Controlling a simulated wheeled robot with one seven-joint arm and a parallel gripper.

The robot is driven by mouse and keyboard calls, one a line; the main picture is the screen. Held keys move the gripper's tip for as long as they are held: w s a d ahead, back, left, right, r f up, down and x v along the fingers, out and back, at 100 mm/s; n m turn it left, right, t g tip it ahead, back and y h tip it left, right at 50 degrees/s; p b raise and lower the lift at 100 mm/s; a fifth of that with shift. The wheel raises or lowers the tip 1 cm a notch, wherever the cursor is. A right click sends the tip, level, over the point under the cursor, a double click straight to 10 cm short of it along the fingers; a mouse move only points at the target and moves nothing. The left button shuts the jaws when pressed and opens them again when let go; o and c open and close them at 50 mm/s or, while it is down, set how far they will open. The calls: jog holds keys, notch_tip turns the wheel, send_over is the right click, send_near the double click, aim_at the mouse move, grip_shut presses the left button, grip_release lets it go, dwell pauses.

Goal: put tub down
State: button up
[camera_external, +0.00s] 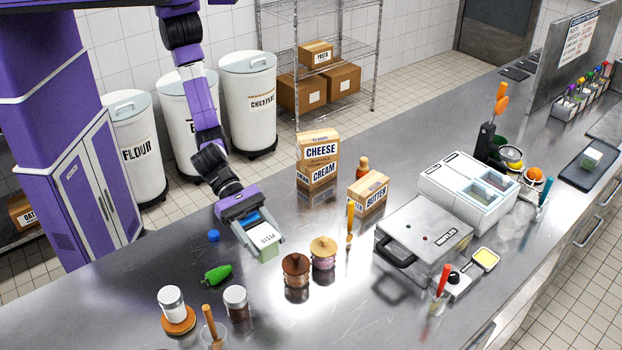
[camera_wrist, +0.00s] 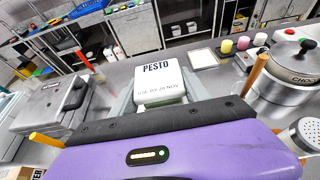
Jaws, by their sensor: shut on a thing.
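The tub is a pale green container with a white lid labelled PESTO (camera_external: 265,240). In the external view it is between the fingers of my gripper (camera_external: 258,238), above or at the steel counter (camera_external: 330,215); I cannot tell whether its base touches the surface. In the wrist view the tub's lid (camera_wrist: 160,80) shows upright beyond my purple gripper body, with PESTO and a use-by date on it. My gripper is shut on the tub. The tub's lower part is mostly hidden in the wrist view.
A brown jar (camera_external: 296,272) and a jar with a tan lid (camera_external: 323,254) stand close to the tub. A green pepper (camera_external: 217,273) and blue cap (camera_external: 213,236) lie to its left. A waffle maker (camera_external: 425,238) and butter box (camera_external: 369,193) stand to the right.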

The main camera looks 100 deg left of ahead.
notch_tip(320, 180, down, 16)
jog(key=shift+r, duration=0.1)
dwell(0.4)
jog(key=o, duration=1.3)
jog(key=shift+f, duration=0.2)
jog(key=shift+c, duration=0.2)
jog(key=shift+r, duration=0.2)
jog(key=v, duration=1.2)
jog(key=shift+f, duration=0.2)
